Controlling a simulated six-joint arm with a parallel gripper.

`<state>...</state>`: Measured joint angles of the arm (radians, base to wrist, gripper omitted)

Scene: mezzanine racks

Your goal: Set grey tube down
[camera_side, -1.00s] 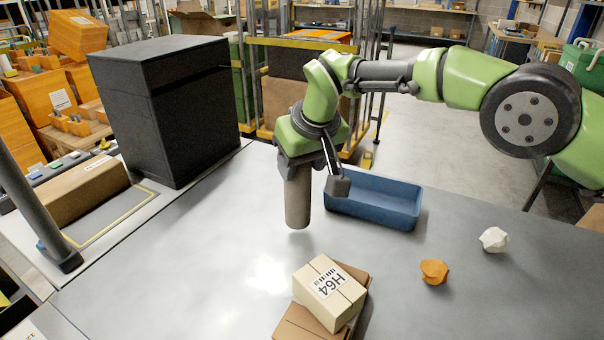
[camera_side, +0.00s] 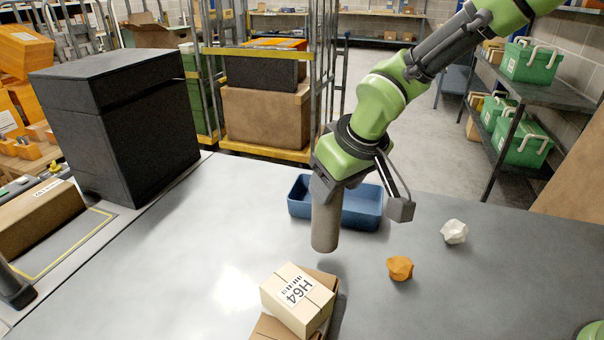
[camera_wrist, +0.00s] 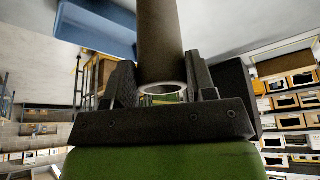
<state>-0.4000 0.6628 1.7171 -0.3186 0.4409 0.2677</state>
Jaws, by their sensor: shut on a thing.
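The grey tube (camera_side: 325,226) hangs nearly upright below my gripper (camera_side: 333,190), in front of the blue bin (camera_side: 362,222). My gripper is shut on the tube's upper end. In the wrist view the tube (camera_wrist: 160,45) sits between the two dark fingers of my gripper (camera_wrist: 160,85), with its hollow rim toward the palm. The tube's lower end is over the grey table (camera_side: 190,245); I cannot tell whether it touches. The tube hides part of the bin's front wall.
A carton marked H64 (camera_side: 298,296) lies on another carton (camera_side: 270,330) in front of the tube. An orange lump (camera_side: 399,268) and a white lump (camera_side: 454,232) lie to the right. A black box (camera_side: 118,115) stands at left. The table between box and cartons is clear.

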